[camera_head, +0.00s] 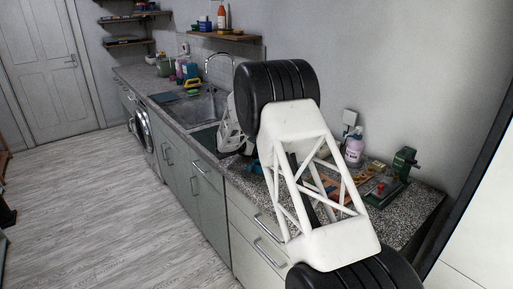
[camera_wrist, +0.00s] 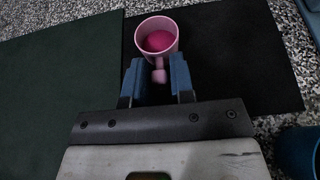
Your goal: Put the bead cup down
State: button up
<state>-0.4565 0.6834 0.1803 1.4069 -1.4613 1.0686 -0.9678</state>
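The bead cup (camera_wrist: 157,36) is pink and upright in the wrist view, with deep pink contents (camera_wrist: 159,41). Its handle (camera_wrist: 159,76) points toward my gripper (camera_wrist: 159,72). The two blue fingers stand close on either side of the handle and look shut on it, though the contact faces are hard to see. In the head view my arm hides the cup.
A sink (camera_head: 190,108) is set into the speckled counter (camera_head: 415,205). A pale bottle (camera_head: 354,149) and a green vise-like tool (camera_head: 404,162) stand toward the right end. A blue round container (camera_wrist: 298,152) is at lower right in the wrist view.

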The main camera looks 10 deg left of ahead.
jog(key=o, duration=0.3)
jog(key=shift+r, duration=0.15)
jog(key=shift+v, duration=6)
